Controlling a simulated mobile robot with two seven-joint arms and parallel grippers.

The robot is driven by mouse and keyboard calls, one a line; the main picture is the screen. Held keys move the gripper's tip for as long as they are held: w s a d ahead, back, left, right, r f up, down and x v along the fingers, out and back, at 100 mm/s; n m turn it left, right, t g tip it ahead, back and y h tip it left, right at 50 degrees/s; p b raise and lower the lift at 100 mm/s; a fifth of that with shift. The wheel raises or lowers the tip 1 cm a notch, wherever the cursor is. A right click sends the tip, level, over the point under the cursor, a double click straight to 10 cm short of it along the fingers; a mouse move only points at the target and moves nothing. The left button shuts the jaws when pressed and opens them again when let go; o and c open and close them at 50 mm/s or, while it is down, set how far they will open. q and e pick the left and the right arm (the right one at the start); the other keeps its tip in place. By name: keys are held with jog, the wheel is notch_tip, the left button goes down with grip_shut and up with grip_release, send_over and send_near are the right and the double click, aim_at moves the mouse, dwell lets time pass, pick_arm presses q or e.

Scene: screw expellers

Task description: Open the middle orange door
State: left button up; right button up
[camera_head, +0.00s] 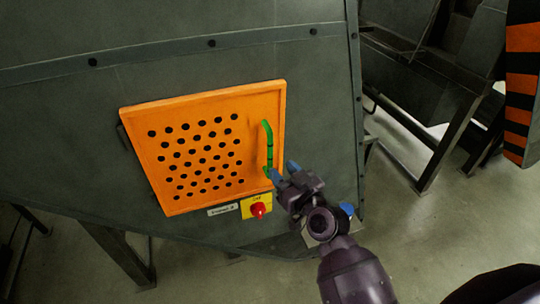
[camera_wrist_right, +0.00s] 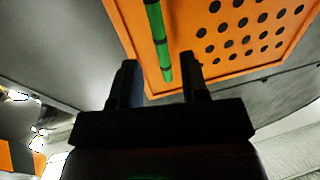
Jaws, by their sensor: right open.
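The orange door (camera_head: 205,148) with rows of dark holes is set in a grey machine panel in the head view and looks closed. Its green handle (camera_head: 268,148) stands upright along the door's right side. My right gripper (camera_head: 284,172) is open at the handle's lower end. In the right wrist view, the open fingers (camera_wrist_right: 158,80) point at the orange door (camera_wrist_right: 240,40), and the lower end of the green handle (camera_wrist_right: 158,40) shows between the fingertips in the picture. I cannot tell whether the fingers touch it. My left gripper is not in view.
A yellow plate with a red knob (camera_head: 259,210) sits just below the door, close to my right gripper. The grey machine panel (camera_head: 60,130) surrounds the door. Another grey machine frame (camera_head: 440,150) and an orange-black striped post (camera_head: 521,90) stand at right. Floor (camera_head: 420,240) is open at lower right.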

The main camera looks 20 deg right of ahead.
aim_at(271, 159)
jog(key=x, duration=0.6)
jog(key=shift+w+a, duration=0.1)
jog(key=shift+w, duration=0.1)
grip_shut()
